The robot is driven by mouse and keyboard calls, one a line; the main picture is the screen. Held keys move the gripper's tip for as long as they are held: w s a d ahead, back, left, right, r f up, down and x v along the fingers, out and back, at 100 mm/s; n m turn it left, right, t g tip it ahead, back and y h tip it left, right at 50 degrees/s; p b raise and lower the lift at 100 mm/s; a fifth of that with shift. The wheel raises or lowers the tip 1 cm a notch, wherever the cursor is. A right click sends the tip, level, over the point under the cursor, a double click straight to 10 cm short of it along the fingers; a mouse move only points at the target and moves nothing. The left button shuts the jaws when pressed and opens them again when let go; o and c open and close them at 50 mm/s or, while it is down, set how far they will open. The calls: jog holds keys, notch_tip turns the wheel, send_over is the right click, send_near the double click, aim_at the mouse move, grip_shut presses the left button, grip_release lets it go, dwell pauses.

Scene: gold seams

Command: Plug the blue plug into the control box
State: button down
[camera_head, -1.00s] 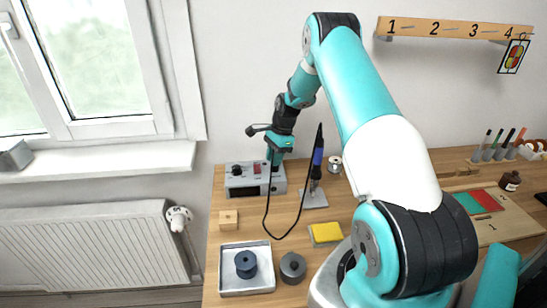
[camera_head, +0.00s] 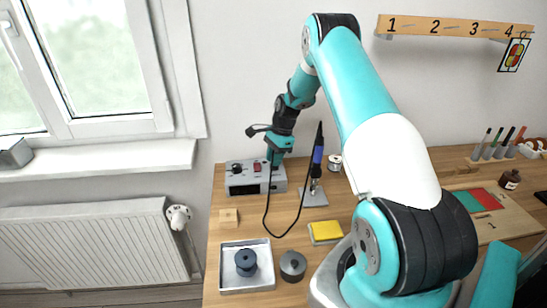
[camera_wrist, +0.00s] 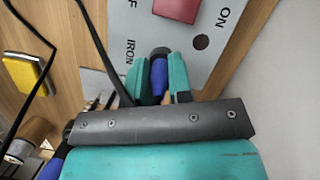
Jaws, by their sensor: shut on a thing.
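The control box (camera_head: 243,190) is a grey box with a red switch at the back of the bench. In the wrist view its grey panel (camera_wrist: 215,15) shows the red switch (camera_wrist: 178,8), the words ON and IRON, and a dark round spot. My gripper (camera_head: 274,160) points down at the box's top. In the wrist view its teal fingers (camera_wrist: 161,85) are shut on the blue plug (camera_wrist: 158,76). A dark round part shows at the plug's far end, beside the IRON lettering. I cannot tell whether the plug is in a socket or just above it.
A black cable (camera_head: 266,215) loops from the gripper area towards the soldering iron (camera_head: 318,157) in its stand, right of the box. A yellow sponge (camera_head: 325,231), a metal tray (camera_head: 230,283) with a dark spool, and a grey round pot (camera_head: 292,265) stand nearer.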

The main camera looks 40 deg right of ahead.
jog(key=shift+c, duration=2.4)
grip_release()
jog(key=shift+r, duration=0.15)
jog(key=shift+r+p, duration=2.8)
jog(key=shift+r, duration=0.6)
